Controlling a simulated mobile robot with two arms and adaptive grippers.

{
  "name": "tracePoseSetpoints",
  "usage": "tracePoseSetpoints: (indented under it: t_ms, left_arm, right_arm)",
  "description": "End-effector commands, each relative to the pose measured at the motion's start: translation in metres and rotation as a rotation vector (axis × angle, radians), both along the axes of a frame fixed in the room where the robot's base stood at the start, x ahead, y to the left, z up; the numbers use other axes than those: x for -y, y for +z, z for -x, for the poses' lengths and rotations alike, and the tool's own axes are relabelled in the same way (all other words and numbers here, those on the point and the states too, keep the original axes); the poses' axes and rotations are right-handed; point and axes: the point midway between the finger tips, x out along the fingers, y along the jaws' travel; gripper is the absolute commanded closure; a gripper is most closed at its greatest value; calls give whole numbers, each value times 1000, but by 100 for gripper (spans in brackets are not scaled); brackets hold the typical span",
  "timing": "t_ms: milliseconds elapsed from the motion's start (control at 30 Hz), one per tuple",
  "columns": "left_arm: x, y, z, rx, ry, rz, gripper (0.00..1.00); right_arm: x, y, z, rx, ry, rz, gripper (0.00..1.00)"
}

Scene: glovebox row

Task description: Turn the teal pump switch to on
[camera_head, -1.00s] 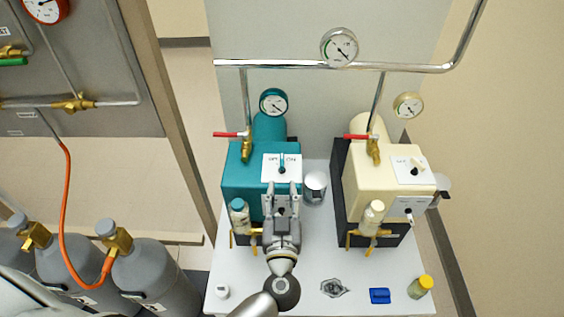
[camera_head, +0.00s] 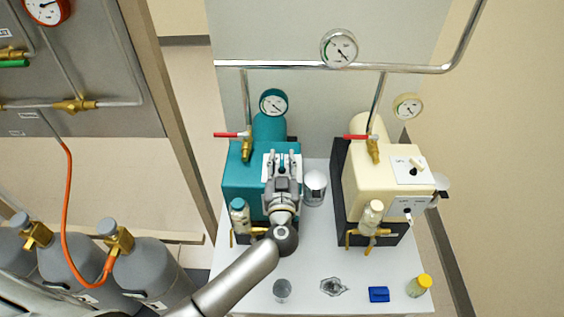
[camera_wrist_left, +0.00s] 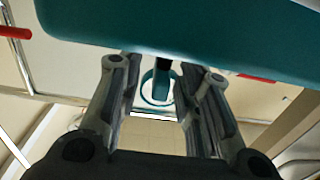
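The teal pump (camera_head: 240,178) stands at the left of the white table. Its white switch plate (camera_head: 268,160) is on top, mostly covered by my left gripper (camera_head: 282,157). The gripper comes from the front, its two fingers apart on either side of the plate's middle. In the left wrist view the fingers (camera_wrist_left: 160,88) are open, with the teal switch lever (camera_wrist_left: 162,76) in the gap between them; I see space on both sides of it. The lever's labels are hidden. My right gripper is not in view.
A cream pump (camera_head: 362,190) stands to the right. Red-handled valves (camera_head: 230,134) and gauges (camera_head: 273,102) rise behind the pumps. A grey cup (camera_head: 282,289), blue item (camera_head: 379,294) and yellow-capped jar (camera_head: 419,286) lie in front.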

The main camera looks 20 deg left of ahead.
Motion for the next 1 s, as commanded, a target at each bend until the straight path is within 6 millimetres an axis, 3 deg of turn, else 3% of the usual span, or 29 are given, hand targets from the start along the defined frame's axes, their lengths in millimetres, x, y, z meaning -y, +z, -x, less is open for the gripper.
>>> tracePoseSetpoints:
  t_ms: [33, 300, 567, 1000]
  left_arm:
    - [0, 0, 0, 0, 0, 0, 68]
    - [0, 0, 0, 0, 0, 0, 100]
    - [0, 1, 1, 0, -10, -1, 100]
    - [-3, 3, 1, -4, -246, -6, 100]
  right_arm:
    - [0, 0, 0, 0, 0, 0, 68]
    - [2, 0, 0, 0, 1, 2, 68]
    - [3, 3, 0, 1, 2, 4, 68]
    - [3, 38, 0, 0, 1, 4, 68]
